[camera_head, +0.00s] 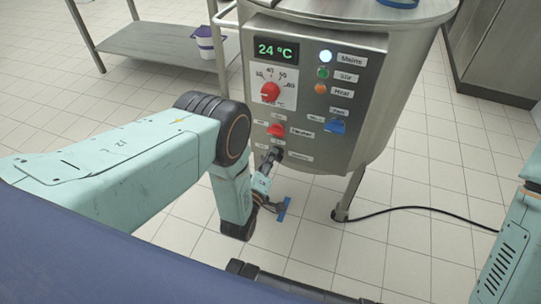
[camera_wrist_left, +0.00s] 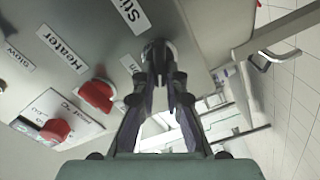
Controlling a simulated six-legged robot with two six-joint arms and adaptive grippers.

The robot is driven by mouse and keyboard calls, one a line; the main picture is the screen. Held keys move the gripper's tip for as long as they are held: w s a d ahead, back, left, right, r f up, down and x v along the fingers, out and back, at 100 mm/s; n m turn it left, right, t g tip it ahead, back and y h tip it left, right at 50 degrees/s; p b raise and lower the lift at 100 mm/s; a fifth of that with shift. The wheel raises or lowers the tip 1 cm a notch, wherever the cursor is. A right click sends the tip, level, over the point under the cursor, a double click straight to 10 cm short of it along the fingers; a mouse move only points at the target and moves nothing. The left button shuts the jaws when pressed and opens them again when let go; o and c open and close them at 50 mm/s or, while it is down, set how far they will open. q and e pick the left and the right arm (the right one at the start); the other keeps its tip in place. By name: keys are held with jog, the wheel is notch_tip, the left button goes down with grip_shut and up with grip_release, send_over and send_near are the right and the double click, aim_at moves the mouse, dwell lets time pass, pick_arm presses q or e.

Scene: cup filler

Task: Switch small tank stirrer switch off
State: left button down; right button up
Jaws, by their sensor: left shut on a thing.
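The small tank's control panel (camera_head: 310,110) faces me in the head view. My left gripper (camera_head: 271,158) is at the panel's lower left, at the stirrer switch (camera_head: 278,152). In the left wrist view, the gripper (camera_wrist_left: 163,78) is shut on the dark, round stirrer switch (camera_wrist_left: 158,50), beside a partly cut-off "Sti..." label (camera_wrist_left: 132,12). The fingers cover much of the switch, so I cannot tell its setting. The green Stir lamp (camera_head: 323,73) is above on the panel. My right gripper is out of view.
The red heater switch (camera_head: 276,130) is just above the stirrer switch, with a red temperature dial (camera_head: 270,91) higher up. A blue switch (camera_head: 335,125) is to the right. A black cable (camera_head: 420,209) crosses the floor. A metal shelf (camera_head: 160,42) stands at back left.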

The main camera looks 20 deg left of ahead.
pick_arm(q)
jog(key=n, duration=0.5)
jog(key=shift+f+n, duration=0.35)
jog(key=shift+n, duration=0.05)
dwell(0.4)
jog(key=c, duration=1.4)
grip_release()
jog(key=s, duration=1.2)
jog(key=shift+a, duration=0.25)
